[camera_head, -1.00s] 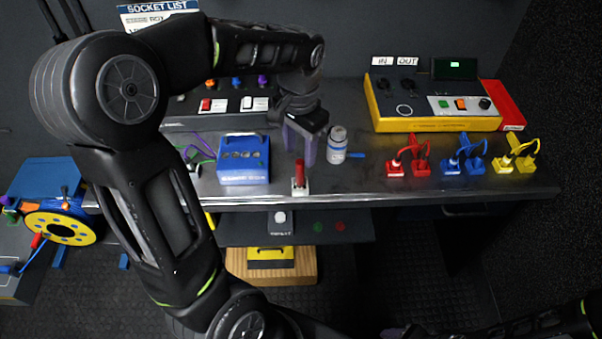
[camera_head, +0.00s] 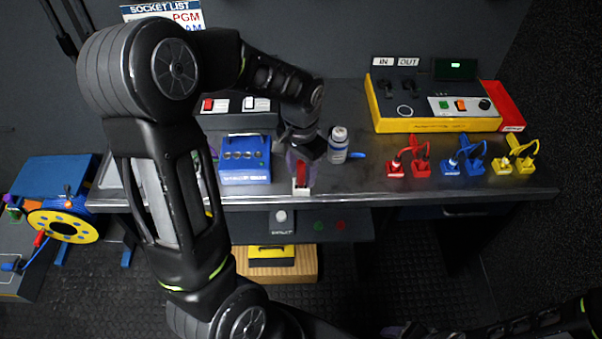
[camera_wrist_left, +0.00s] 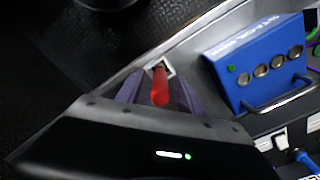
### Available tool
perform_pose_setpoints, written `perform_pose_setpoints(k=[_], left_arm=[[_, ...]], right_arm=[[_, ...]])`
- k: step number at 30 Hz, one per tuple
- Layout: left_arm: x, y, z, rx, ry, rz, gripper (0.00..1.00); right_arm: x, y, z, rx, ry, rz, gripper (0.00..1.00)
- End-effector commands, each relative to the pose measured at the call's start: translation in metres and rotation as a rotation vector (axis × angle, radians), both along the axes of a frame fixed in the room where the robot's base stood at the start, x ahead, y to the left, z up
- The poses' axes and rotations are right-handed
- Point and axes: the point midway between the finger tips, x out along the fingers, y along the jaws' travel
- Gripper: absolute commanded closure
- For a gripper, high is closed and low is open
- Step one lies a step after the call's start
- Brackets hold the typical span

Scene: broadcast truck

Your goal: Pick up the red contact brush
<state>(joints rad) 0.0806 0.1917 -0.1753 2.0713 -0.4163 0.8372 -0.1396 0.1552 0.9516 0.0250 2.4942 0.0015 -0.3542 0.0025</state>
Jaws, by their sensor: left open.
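The red contact brush (camera_head: 301,174) stands upright in a small white holder (camera_head: 301,191) at the front edge of the bench. In the left wrist view the brush (camera_wrist_left: 160,87) shows between the two purple fingers of my left gripper (camera_wrist_left: 158,92). The left gripper (camera_head: 302,168) is open, pointing down around the brush handle. The fingers hide part of the handle in the head view, and I cannot tell whether they touch it. My right gripper (camera_head: 398,331) is partly visible at the bottom edge, and its jaws are unclear.
A blue box (camera_head: 245,160) stands left of the brush. Red (camera_head: 421,166), blue (camera_head: 474,166) and yellow (camera_head: 525,165) plugs sit farther right. The bench front between brush and red plugs is clear.

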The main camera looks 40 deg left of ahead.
Motion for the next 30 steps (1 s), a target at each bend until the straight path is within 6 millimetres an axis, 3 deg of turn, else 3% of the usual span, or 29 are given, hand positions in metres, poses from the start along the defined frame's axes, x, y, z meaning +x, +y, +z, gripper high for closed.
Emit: perform_pose_setpoints(k=[18, 30], left_arm=[[0.0002, 0.0001, -0.0014, 0.000, -0.001, 0.000, 0.55], [0.0002, 0.0001, -0.0014, 0.000, -0.001, 0.000, 0.88]], right_arm=[[-0.0002, 0.0000, -0.0001, 0.000, 0.000, 0.000, 0.40], [-0.0001, 0.0000, -0.0001, 0.000, 0.000, 0.000, 0.40]])
